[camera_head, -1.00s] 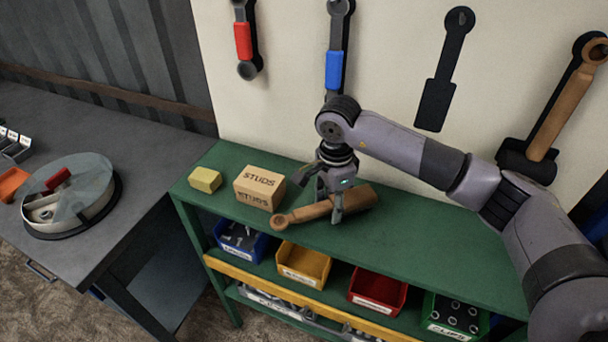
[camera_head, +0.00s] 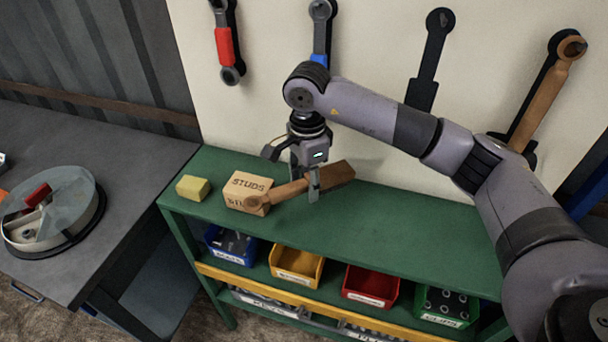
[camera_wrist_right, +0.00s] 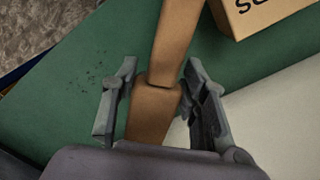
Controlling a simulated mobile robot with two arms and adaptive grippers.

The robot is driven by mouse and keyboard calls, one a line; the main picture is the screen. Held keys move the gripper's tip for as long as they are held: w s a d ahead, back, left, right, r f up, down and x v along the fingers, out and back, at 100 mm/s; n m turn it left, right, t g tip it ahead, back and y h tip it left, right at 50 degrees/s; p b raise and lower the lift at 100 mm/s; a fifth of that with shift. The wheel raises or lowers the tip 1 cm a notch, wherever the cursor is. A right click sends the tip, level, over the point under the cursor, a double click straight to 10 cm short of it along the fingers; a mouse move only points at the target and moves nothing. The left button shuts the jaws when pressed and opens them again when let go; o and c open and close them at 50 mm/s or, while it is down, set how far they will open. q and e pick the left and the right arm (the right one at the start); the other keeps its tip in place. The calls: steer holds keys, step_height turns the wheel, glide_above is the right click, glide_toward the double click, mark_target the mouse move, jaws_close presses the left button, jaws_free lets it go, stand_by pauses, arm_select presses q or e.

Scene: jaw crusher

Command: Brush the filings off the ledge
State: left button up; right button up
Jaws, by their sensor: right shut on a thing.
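My right gripper (camera_head: 310,186) is shut on a brown wooden brush (camera_head: 335,174) and holds it just above the green ledge (camera_head: 385,222). The brush's round handle end is in front of the studs box. In the right wrist view, the brush (camera_wrist_right: 172,45) passes between both fingers of the gripper (camera_wrist_right: 160,78). Small dark specks, which look like the filings (camera_wrist_right: 92,80), lie on the green ledge (camera_wrist_right: 65,125) left of the fingers. I cannot make out the filings in the head view. The brush's bristles are hidden. My left gripper is not in view.
The studs box (camera_head: 243,185) and a yellow block (camera_head: 193,187) stand on the ledge's left part. The ledge's right part is clear. Blue, yellow, red and green bins sit below. Tools hang on the wall behind. A grey table (camera_head: 120,170) is at left.

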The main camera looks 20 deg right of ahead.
steer(key=shift+s+d+r, duration=0.1)
steer(key=shift+r, duration=0.9)
